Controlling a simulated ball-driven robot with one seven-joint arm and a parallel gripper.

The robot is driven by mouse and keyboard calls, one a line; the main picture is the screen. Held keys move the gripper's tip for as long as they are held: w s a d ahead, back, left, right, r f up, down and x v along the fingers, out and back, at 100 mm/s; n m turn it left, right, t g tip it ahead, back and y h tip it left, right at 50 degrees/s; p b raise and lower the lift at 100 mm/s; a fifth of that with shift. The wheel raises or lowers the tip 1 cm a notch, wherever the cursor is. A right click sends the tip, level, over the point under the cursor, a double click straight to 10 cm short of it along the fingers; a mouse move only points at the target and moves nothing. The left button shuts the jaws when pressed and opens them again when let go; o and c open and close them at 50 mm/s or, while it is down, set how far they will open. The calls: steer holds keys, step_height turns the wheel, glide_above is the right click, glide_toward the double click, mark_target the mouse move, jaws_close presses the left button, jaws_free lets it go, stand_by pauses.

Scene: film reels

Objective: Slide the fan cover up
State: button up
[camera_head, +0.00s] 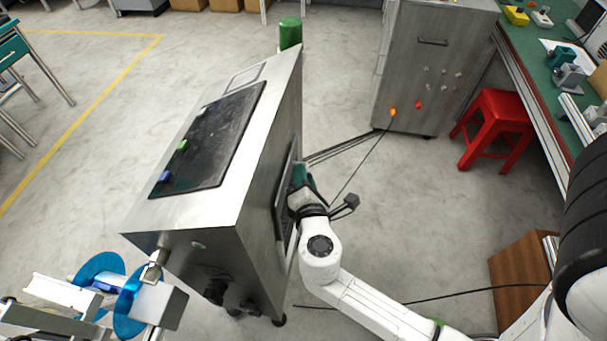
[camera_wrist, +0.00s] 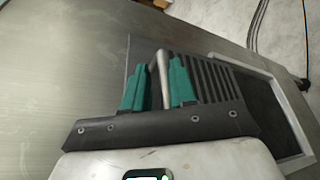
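The fan cover (camera_wrist: 208,72) is a dark ribbed plate on the side of a metal cabinet, with a slim metal bar handle (camera_wrist: 161,78). To its right in the wrist view, a dark recess (camera_wrist: 262,108) shows inside a metal frame. My gripper (camera_wrist: 158,80) has two teal fingers, one on each side of the handle. The fingers stand apart; the bar looks close to the right finger, with a gap beside the left. In the head view my gripper (camera_head: 301,178) is against the cabinet's right side, and the cover is mostly hidden by the steep angle.
The steel cabinet (camera_head: 262,150) has a dark glass top panel and small castors. Cables lie on the floor to the right. A second cabinet (camera_head: 428,70), a red stool (camera_head: 494,128) and a green bench stand at the right. Blue reels (camera_head: 130,305) are at the lower left.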

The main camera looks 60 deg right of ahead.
steer(key=b+v, duration=0.1)
steer(key=v, duration=0.9)
steer(key=shift+d, duration=0.15)
steer(key=s+d+f+m+g+y, duration=0.4)
steer(key=s+d+f+m+g, duration=0.15)
steer(key=m, duration=0.35)
steer(key=s+a+f+m+g+y, duration=0.2)
steer(key=a+f+m+y, duration=0.3)
steer(key=a+y, duration=0.3)
steer(key=shift+a+f+g, duration=0.25)
steer(key=shift+a+g, duration=0.1)
steer(key=shift+g, duration=0.3)
steer(key=shift+s, duration=0.1)
